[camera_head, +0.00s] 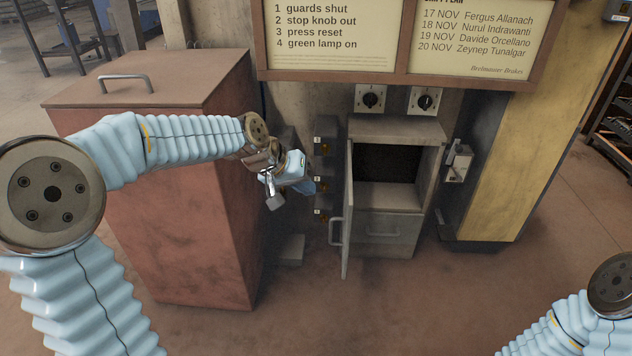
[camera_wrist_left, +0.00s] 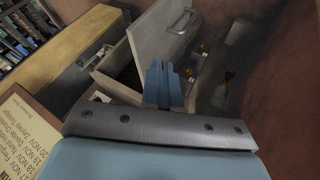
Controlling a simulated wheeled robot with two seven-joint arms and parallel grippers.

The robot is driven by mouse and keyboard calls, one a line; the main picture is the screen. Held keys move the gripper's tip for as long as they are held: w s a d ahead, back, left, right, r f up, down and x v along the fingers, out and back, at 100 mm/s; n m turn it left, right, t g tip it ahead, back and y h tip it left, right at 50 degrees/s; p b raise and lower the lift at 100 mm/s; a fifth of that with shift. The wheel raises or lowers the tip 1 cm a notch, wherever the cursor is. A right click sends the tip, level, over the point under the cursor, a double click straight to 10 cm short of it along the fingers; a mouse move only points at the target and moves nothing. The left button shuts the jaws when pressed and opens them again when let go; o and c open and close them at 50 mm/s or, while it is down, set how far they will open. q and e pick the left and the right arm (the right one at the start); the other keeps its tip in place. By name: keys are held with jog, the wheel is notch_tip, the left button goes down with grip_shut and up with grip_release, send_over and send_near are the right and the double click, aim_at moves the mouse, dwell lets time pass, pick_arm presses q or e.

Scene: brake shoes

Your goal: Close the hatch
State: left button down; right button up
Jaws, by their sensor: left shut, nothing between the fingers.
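The hatch (camera_head: 348,205) is a grey door on the left side of a grey cabinet (camera_head: 432,190). It stands open, swung out towards me, and the dark opening (camera_head: 388,162) shows behind it. A bar handle (camera_head: 335,232) is on the hatch's left-facing side. My left gripper (camera_head: 309,187) is to the left of the hatch, apart from it in this view, shut and empty. In the left wrist view its blue fingers (camera_wrist_left: 164,84) are together, in front of the hatch (camera_wrist_left: 150,32) and its handle (camera_wrist_left: 181,22). My right gripper is out of view; only part of that arm shows.
A large red-brown cabinet (camera_head: 160,200) stands under and beside my left arm. A yellow cabinet (camera_head: 505,130) with a switch box (camera_head: 457,165) is on the right. A notice board (camera_head: 400,82) and two knobs (camera_head: 370,100) are above. The floor in front (camera_head: 400,310) is clear.

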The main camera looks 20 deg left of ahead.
pick_arm(q)
jog(key=w+d+f, duration=0.4)
jog(key=d+f, duration=0.2)
jog(key=shift+w+d+p, duration=0.2)
jog(key=shift+w+p, duration=0.15)
jog(key=shift+p, duration=0.1)
jog(key=shift+d, duration=0.1)
